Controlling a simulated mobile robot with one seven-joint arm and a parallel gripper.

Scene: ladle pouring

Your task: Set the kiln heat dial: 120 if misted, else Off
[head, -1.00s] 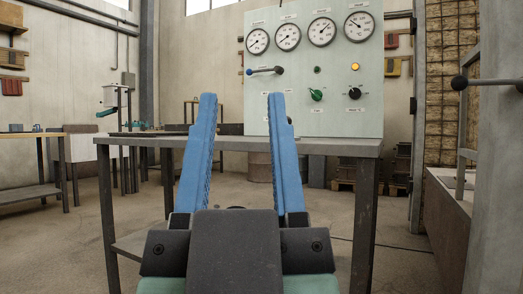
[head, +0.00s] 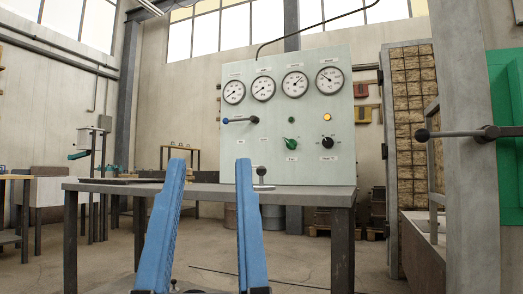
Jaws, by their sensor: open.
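A pale green control panel (head: 265,165) stands at the back of a dark table. It carries a black dial (head: 327,143) at lower right, with an amber lamp (head: 327,117) lit above it. The dial's label and setting are too small to read. Left of it is a green knob (head: 290,144). A row of several round gauges, including the rightmost gauge (head: 329,81), runs along the top. My gripper (head: 208,165) has its two blue fingers apart, with nothing between them, in front of the table and left of the dial. I cannot tell which thing shows misting.
The table (head: 205,190) lies between my gripper and the panel. A small metal lever (head: 262,178) stands on its top. A blue-ended lever (head: 240,120) projects from the panel. At right, a grey pillar (head: 470,180) and a black-knobbed handle (head: 455,134) stand close.

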